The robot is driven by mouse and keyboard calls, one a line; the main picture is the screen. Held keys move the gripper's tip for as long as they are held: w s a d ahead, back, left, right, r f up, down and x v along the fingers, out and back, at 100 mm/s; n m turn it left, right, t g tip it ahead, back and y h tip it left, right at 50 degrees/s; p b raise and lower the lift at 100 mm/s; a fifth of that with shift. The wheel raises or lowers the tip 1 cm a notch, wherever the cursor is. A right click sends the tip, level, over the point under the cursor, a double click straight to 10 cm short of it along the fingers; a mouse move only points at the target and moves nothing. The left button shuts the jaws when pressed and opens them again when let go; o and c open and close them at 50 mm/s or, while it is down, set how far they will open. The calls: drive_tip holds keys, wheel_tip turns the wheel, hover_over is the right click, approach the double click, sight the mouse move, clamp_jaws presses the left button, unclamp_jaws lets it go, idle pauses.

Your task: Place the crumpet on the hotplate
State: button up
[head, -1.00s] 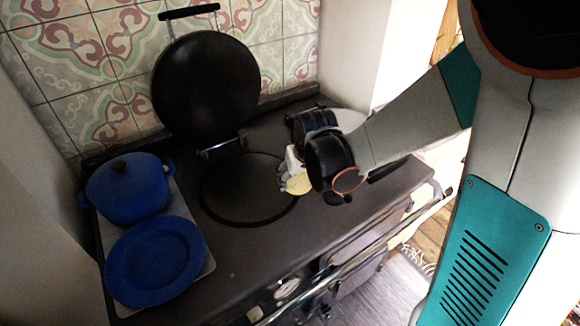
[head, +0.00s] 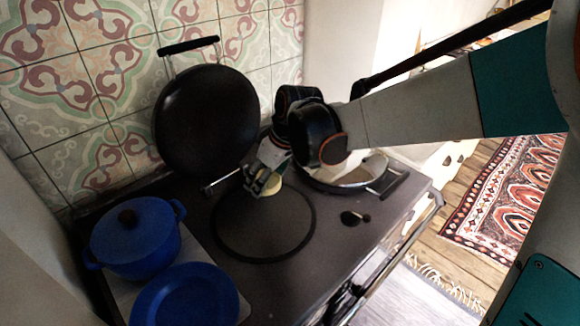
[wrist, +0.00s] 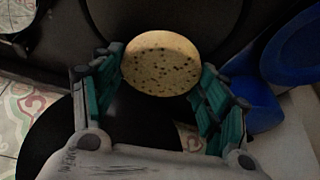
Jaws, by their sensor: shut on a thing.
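The crumpet (wrist: 160,63) is a pale, round, flat piece with dark holes. My gripper (wrist: 160,78) is shut on it, with a teal-lined finger at either side. In the head view the crumpet (head: 272,186) shows partly behind my gripper (head: 265,182), at the back edge of the hotplate as seen. It looks held above the surface; the exact height cannot be told. The hotplate (head: 265,228) is a dark, bare disc with a ring around it. Part of it shows beyond the crumpet in the wrist view (wrist: 190,18).
A round black lid (head: 205,120) stands raised behind the hotplate. A blue pot (head: 140,240) and blue plate (head: 185,298) are at the left. The hotplate's front is clear.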

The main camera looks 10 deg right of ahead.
sight(266, 219)
wheel_tip(266, 219, down, 14)
drive_tip(key=b, duration=0.4)
drive_tip(key=shift+d+f, duration=0.1)
drive_tip(key=shift+f, duration=0.15)
drive_tip(key=shift+r, duration=0.1)
drive_tip(key=o, duration=0.8)
